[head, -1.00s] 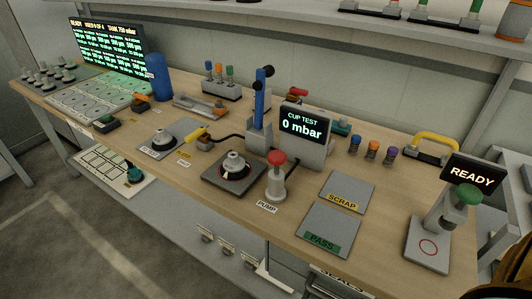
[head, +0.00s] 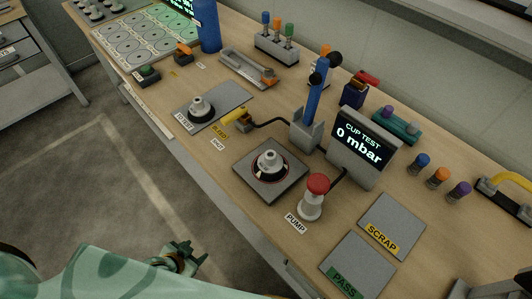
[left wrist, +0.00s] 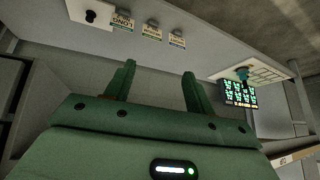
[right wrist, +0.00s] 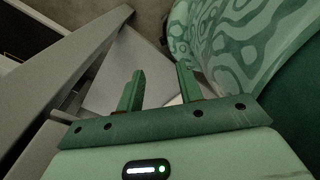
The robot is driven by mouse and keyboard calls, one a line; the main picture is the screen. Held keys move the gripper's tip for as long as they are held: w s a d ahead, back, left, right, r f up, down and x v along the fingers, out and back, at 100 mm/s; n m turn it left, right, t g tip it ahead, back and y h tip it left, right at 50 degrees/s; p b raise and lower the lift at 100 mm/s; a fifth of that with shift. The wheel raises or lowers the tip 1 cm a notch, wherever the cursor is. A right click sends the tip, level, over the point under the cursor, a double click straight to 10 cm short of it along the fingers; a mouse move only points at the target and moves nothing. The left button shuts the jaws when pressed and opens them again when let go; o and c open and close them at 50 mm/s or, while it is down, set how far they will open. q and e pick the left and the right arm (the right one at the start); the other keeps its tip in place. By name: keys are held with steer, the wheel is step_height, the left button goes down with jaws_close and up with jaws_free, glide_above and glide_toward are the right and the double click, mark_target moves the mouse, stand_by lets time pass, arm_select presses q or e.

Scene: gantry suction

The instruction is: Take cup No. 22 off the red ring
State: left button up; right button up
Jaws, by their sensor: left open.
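A cup (head: 268,160), pale grey on top with a dark base, stands upright on the red ring (head: 251,170) of a dark square plate at mid-table. No number can be read on it, but it is the only cup on a red ring. My left gripper (head: 184,258) is low in front of the table, well apart from the cup. In the left wrist view its two green fingers (left wrist: 157,85) stand apart with nothing between them. My right gripper shows only in the right wrist view, its fingers (right wrist: 162,85) apart and empty.
A second cup (head: 198,107) stands on a grey plate to the left. The red-capped pump button (head: 315,190) is close to the right of the ring plate. Behind are a blue lever (head: 314,98) and a screen (head: 361,142) reading 0 mbar. Scrap (head: 391,224) and pass (head: 355,268) plates lie right.

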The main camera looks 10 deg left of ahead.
arm_select(q)
steer(key=w+d+r+m+t+h+p, duration=0.15)
steer(key=w+r, duration=0.25)
steer(key=r, duration=0.6)
steer(key=w+d+r+t+h+p, duration=0.1)
steer(key=w+d+r+t+p, duration=0.2)
steer(key=r, duration=0.6)
steer(key=h+p, duration=0.2)
steer(key=h, duration=0.1)
glide_toward(265, 161)
steer(key=shift+m, duration=0.45)
steer(key=b+x, duration=0.2)
steer(key=x, duration=0.4)
steer(key=shift+w+a+f, duration=0.1)
steer(key=shift+a, duration=0.05)
steer(key=x, duration=0.2)
steer(key=b+x, duration=0.1)
steer(key=x, duration=0.2)
steer(key=shift+w+d+r, duration=0.2)
steer(key=shift+w+d, duration=0.05)
steer(key=shift+d, duration=0.25)
steer(key=shift+s, duration=0.1)
steer(key=c, duration=1.1)
arm_select(e)
steer(key=r, duration=0.2)
steer(key=s+r, duration=0.1)
steer(key=r, duration=0.2)
